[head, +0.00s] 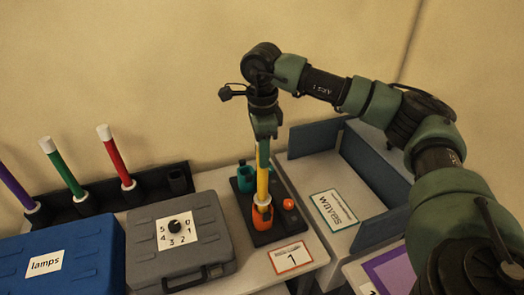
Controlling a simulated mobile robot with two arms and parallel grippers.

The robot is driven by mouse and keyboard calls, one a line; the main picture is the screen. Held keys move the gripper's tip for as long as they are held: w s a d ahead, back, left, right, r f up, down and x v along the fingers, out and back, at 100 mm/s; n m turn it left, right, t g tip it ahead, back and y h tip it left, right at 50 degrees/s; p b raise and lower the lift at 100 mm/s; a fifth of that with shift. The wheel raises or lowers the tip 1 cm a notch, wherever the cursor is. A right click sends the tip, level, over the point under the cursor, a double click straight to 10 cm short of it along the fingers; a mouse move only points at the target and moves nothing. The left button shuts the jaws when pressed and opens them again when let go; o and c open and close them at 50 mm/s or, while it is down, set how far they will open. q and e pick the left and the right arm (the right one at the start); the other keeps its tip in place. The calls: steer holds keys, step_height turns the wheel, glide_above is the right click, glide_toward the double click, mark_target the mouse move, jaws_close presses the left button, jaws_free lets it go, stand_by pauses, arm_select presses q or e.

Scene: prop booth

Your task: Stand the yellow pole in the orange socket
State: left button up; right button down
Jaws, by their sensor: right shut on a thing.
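The yellow pole (262,180) is upright, with a pale band near its lower end. My right gripper (264,138) points down from above and is shut on its upper part, hiding the top. The orange socket (262,222) stands on a dark base plate on the grey table. The pole's lower end is at the mouth of the socket and looks to be inside it; how deep I cannot tell. My left gripper is out of view.
A teal socket (245,178) and an orange ball (288,204) share the dark plate (265,239). Purple, green (62,168) and red (115,157) poles lean in a black rack at left. Grey (180,244) and blue (62,262) cases stand in front. A blue-walled bay (376,170) is right.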

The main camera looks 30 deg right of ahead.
steer(key=shift+f+b, duration=0.95)
steer(key=shift+f, duration=0.45)
steer(key=c, duration=0.9)
jaws_free()
steer(key=shift+c, duration=0.2)
step_height(320, 180, up, 8)
steer(key=shift+f+b, duration=0.1)
steer(key=shift+b, duration=0.85)
